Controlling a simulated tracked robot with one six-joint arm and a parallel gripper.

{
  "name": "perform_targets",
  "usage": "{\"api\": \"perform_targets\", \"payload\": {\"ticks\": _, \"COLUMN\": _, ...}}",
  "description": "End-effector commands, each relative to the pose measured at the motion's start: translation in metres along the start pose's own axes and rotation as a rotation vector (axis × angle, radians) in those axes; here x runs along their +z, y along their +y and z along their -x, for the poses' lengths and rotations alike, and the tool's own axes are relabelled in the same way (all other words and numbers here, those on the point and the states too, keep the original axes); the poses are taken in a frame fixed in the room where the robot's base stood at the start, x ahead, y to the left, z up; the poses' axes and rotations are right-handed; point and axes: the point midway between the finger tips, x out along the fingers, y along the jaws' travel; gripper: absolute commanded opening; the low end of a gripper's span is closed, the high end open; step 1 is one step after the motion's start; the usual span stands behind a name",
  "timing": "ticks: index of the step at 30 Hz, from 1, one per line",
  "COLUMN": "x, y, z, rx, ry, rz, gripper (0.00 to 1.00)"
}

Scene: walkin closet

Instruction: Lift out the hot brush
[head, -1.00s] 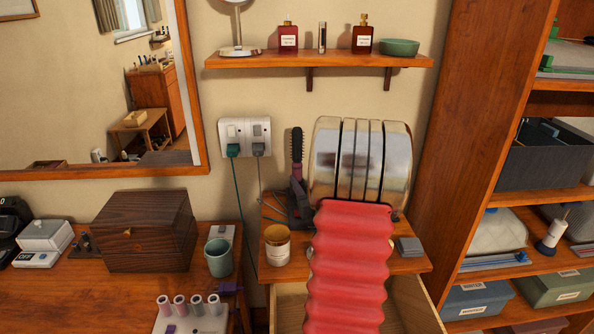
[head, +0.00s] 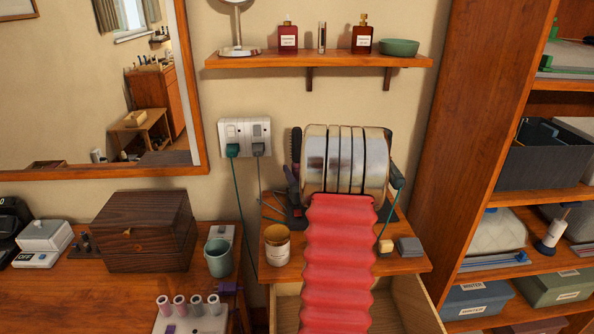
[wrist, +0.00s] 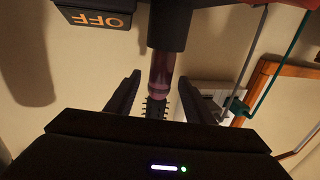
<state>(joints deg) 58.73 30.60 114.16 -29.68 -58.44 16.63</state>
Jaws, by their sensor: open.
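The fingers are open, one on each side, with visible gaps to the brush. A black body joins the purple band at the top of that view. In the head view my gripper is hidden behind my arm.
A dark block marked OFF (wrist: 96,18) is close by in the wrist view. A wall socket (head: 245,131) with two plugs and hanging cables is left of the brush. A jar (head: 277,245) stands in front. A shelf (head: 330,60) with bottles is above.

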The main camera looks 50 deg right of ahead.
Motion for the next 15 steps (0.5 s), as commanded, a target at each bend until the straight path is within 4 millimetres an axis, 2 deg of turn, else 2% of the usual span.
{"api": "perform_targets", "payload": {"ticks": 5, "x": -0.0003, "y": -0.0001, "z": -0.0152, "rx": 0.000, "ry": 0.001, "rz": 0.001, "gripper": 0.48}}
{"api": "perform_targets", "payload": {"ticks": 15, "x": -0.0003, "y": -0.0004, "z": -0.0160, "rx": -0.001, "ry": 0.000, "rz": 0.000, "gripper": 0.48}}
